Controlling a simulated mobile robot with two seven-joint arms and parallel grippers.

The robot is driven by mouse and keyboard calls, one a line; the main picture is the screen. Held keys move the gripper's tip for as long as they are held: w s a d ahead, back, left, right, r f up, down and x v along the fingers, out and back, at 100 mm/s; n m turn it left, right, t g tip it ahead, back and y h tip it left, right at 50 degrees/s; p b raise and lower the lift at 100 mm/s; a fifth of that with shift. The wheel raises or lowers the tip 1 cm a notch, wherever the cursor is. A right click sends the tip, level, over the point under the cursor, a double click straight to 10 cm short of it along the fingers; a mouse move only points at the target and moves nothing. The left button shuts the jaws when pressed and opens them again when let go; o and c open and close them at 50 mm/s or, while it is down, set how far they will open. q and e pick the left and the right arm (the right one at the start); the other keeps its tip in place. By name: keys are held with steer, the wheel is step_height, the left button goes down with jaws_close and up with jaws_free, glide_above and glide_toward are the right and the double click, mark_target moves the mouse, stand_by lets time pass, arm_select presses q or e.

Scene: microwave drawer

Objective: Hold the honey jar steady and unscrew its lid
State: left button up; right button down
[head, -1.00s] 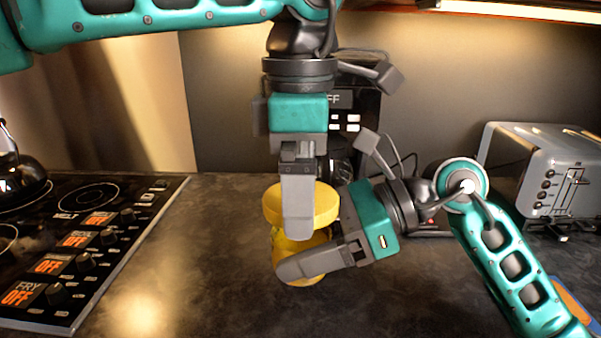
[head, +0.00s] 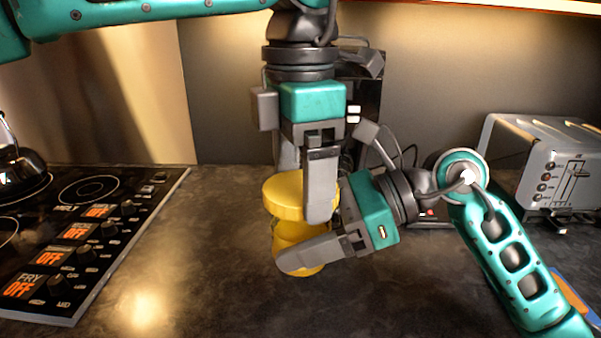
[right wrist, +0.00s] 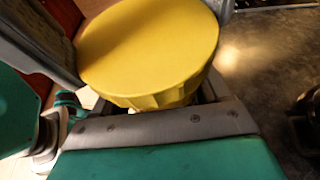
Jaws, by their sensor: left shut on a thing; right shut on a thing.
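The honey jar (head: 290,232) stands on the dark counter, yellow, with its wide yellow lid (head: 283,193) on top. My left gripper (head: 304,210) comes down from above and is shut on the lid; its near finger hides the lid's right side. My right gripper (head: 290,262) comes in from the right and is shut on the jar's body below the lid, its near finger across the front. In the right wrist view the lid (right wrist: 150,45) fills the upper middle, and the jar's body is mostly hidden under it.
A cooktop with knobs (head: 75,245) is at the left, with a dark kettle (head: 20,170) on it. A silver toaster (head: 545,165) stands at the right. A dark appliance (head: 362,100) is behind my grippers. The counter in front of the jar is clear.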

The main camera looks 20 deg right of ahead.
arm_select(q)
steer(key=shift+n, duration=0.5)
steer(key=shift+r, duration=0.25)
steer(key=shift+r, duration=0.9)
